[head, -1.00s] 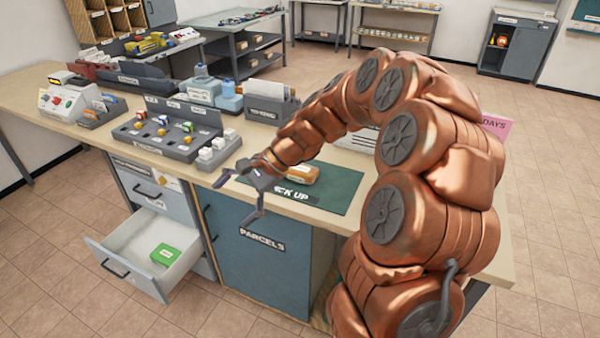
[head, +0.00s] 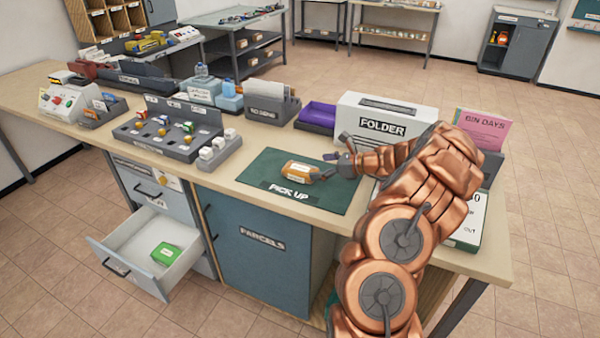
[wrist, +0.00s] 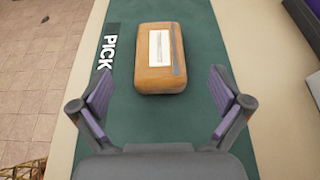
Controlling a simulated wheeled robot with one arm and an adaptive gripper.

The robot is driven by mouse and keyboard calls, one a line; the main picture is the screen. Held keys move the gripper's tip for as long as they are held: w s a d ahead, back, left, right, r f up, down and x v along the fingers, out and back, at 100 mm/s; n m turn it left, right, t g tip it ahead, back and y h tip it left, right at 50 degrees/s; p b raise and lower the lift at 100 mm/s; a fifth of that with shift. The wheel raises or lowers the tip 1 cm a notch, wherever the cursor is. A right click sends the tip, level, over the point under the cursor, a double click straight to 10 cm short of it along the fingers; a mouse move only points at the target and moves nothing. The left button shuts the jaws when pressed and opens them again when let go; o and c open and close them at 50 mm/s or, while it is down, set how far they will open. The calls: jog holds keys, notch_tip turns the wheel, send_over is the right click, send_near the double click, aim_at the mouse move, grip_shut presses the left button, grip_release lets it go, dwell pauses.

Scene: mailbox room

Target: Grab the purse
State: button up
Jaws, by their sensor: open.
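The purse looks to be the small tan-orange case (head: 300,171) with a white label, lying on the green pick-up mat (head: 262,165) on the counter. In the wrist view the case (wrist: 161,58) lies flat just beyond my fingertips, roughly centred between them, with a grey strip along one side. My gripper (head: 327,166) is beside the right end of the case in the head view. In the wrist view my gripper (wrist: 162,95) is open with its purple-padded fingers spread wide. Nothing is held between them.
A white folder box (head: 385,125) and a purple tray (head: 316,115) stand behind the mat. A grey key rack (head: 168,130) is to the left. An open drawer (head: 120,240) with a green box (head: 165,253) juts out at the front left.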

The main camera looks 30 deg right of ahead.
aim_at(302, 168)
jog(key=shift+p+x, duration=1.15)
jog(key=shift+x, duration=2.55)
jog(key=shift+s, duration=0.1)
jog(key=c, duration=1.3)
